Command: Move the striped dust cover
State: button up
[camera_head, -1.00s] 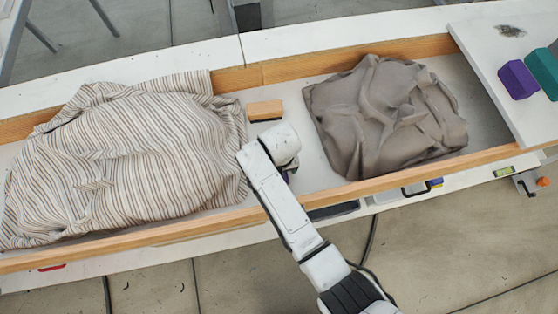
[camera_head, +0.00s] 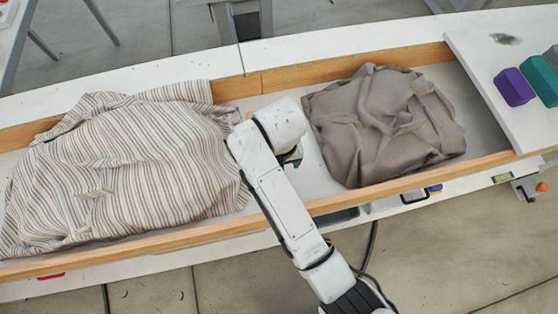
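The striped dust cover (camera_head: 120,170) lies rumpled in the left part of a long shallow wooden-edged tray. It is cream with brown and grey stripes, and bulges over something hidden. One edge drapes over the tray's back wall and its left part reaches the front wall. My arm comes up from the bottom and ends just right of the cover, over the tray. I cannot tell whether the arm touches the cover's right edge.
A plain grey-brown cloth (camera_head: 385,125) lies heaped in the tray (camera_head: 200,238), right of my arm. A white board (camera_head: 490,75) at the right bears purple (camera_head: 514,87) and teal (camera_head: 541,80) blocks. Small tools lie along the front ledge. A strip of tray floor between the cloths is bare.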

aim_at(117, 166)
jog(key=u, duration=1.5)
